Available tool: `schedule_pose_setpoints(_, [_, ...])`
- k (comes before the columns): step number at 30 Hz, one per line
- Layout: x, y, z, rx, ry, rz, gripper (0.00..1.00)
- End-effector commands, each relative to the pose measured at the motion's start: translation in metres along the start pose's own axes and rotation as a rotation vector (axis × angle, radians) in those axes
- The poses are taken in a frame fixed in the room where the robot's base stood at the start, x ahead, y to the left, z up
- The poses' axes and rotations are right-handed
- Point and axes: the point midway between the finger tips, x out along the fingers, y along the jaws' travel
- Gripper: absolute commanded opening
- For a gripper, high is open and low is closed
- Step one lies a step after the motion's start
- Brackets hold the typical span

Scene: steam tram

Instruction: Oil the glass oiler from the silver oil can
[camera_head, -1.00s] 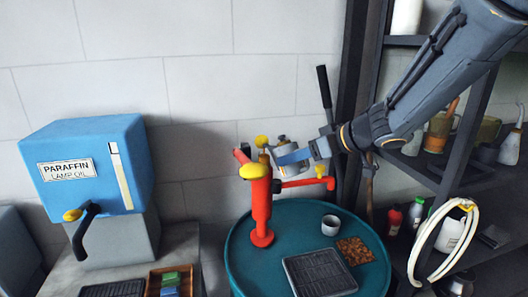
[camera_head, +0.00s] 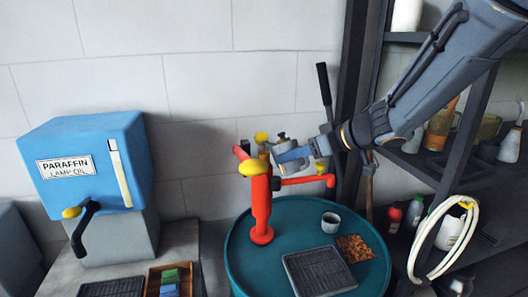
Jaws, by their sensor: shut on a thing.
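My gripper (camera_head: 283,153) is shut on a small grey metal can (camera_head: 281,142), held above the teal drum and just right of the red pump's top. The fingers hide much of this can, and I cannot see its spout or whether it touches the pump. A pale silvery can with a thin spout (camera_head: 512,145) stands on the shelf at the far right. I cannot make out a glass oiler in this view.
The red hand pump (camera_head: 261,212) with yellow knobs stands on the teal drum (camera_head: 295,212), beside a grey cup (camera_head: 331,222) and a dark ribbed tray (camera_head: 319,272). A blue paraffin tank (camera_head: 90,165) is left. Dark shelving (camera_head: 462,165) stands right.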

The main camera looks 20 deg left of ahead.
Motion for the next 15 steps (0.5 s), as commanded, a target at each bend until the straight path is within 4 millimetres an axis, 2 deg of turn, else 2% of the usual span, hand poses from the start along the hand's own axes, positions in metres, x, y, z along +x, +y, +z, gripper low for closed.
schedule_pose_setpoints(15, [0.0022, 0.0007, 0.0041, -0.008, 0.04, 0.0, 0.12])
